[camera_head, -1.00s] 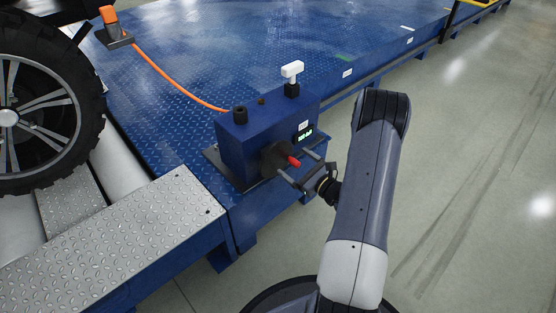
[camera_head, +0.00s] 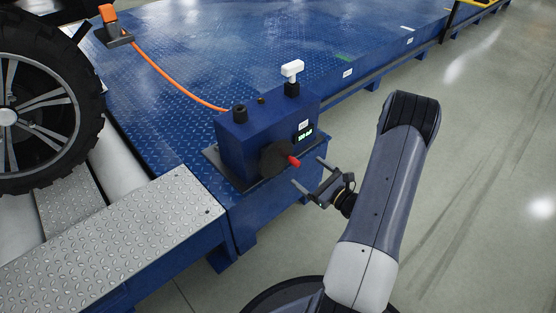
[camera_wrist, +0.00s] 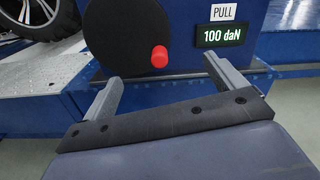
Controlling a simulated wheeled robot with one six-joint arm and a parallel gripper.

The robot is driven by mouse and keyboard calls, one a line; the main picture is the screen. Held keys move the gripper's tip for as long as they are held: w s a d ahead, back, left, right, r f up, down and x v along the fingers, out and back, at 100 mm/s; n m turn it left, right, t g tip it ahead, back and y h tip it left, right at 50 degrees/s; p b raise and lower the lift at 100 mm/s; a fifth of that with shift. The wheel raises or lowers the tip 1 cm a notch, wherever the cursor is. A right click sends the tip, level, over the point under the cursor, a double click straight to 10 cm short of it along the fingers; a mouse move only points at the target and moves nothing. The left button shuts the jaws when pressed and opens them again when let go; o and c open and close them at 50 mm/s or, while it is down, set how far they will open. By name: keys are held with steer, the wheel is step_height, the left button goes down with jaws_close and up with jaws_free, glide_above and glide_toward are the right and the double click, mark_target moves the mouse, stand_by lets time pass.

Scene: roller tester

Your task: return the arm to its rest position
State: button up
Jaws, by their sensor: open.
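My gripper (camera_head: 308,174) is open and empty, to the right of the blue control box (camera_head: 240,150) and apart from it. In the wrist view my gripper's two fingers (camera_wrist: 168,80) point toward the box, with nothing between them. The box has a round black disc (camera_head: 274,158) with a red knob (camera_head: 294,161) on its front. The red knob shows in the wrist view (camera_wrist: 159,56) ahead of the fingers. A lit display (camera_wrist: 221,35) reads "100 daN", below a "PULL" label (camera_wrist: 223,12). My arm is bent and stands to the right of the box.
The box stands on a blue tread-plate platform (camera_head: 190,60). A white T-handle (camera_head: 292,70) rises from its top. An orange cable (camera_head: 165,80) runs to the box. A large tyre (camera_head: 45,100) and a grey step plate (camera_head: 110,240) are at left. Open floor (camera_head: 480,170) lies at right.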

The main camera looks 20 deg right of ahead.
mark_target(298, 167)
stand_by(0.3)
steer(key=p+x, duration=0.1)
steer(key=x, duration=0.5)
steer(key=shift+a+f+m+p, duration=0.15)
steer(key=shift+f+m+p, duration=0.15)
steer(key=shift+m, duration=0.4)
